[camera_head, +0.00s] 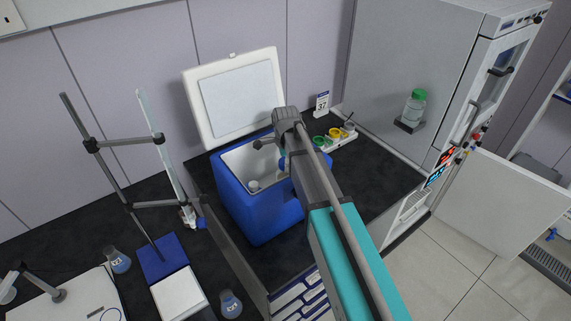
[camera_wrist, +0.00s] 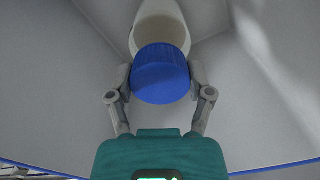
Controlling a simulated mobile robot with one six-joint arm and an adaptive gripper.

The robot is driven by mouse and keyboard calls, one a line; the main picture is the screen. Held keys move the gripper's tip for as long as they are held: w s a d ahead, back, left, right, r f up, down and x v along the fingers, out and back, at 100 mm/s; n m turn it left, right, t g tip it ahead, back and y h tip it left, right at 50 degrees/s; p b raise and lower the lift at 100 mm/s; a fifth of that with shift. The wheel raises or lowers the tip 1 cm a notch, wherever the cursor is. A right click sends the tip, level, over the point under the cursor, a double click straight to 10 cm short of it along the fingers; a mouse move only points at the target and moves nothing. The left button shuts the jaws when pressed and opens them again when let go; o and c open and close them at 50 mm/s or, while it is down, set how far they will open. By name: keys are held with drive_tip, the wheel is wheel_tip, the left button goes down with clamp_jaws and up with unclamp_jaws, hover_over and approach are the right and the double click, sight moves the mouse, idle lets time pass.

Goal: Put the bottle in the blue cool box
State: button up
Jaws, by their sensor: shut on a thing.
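The bottle (camera_wrist: 160,65) has a ribbed blue cap and a pale body, seen from the cap end in the wrist view. My gripper (camera_wrist: 160,78) is shut on it, one finger on each side of the cap. Pale inner walls of the cool box surround the bottle in that view, and a blue rim crosses the bottom. In the head view the blue cool box (camera_head: 262,215) stands open on the dark bench, its white lid tilted up behind.
A stand with a glass tube (camera_head: 160,140) and a white-topped blue device (camera_head: 180,290) are left of the box. Flasks (camera_head: 118,260) stand nearby. Small colored cups (camera_head: 333,134) lie behind right. A green-capped bottle (camera_head: 414,106) sits on a ledge of the grey cabinet (camera_head: 400,60).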

drive_tip(key=shift+f, duration=0.1)
drive_tip(key=o, duration=1.3)
drive_tip(key=shift+r, duration=0.2)
wheel_tip(320, 180, up, 12)
drive_tip(key=p, duration=1.2)
drive_tip(key=shift+s, duration=0.15)
drive_tip(key=s+d+n, duration=0.3)
drive_tip(key=s, duration=0.1)
drive_tip(key=s+d+n, duration=0.4)
drive_tip(key=shift+s+d, duration=0.15)
drive_tip(key=shift+d, duration=0.05)
drive_tip(key=s+d+n, duration=0.2)
drive_tip(key=s+n, duration=0.1)
drive_tip(key=s+d+n, duration=0.2)
drive_tip(key=s+n, duration=0.1)
drive_tip(key=s, duration=0.1)
drive_tip(key=s+d+n, duration=0.3)
drive_tip(key=s, duration=0.1)
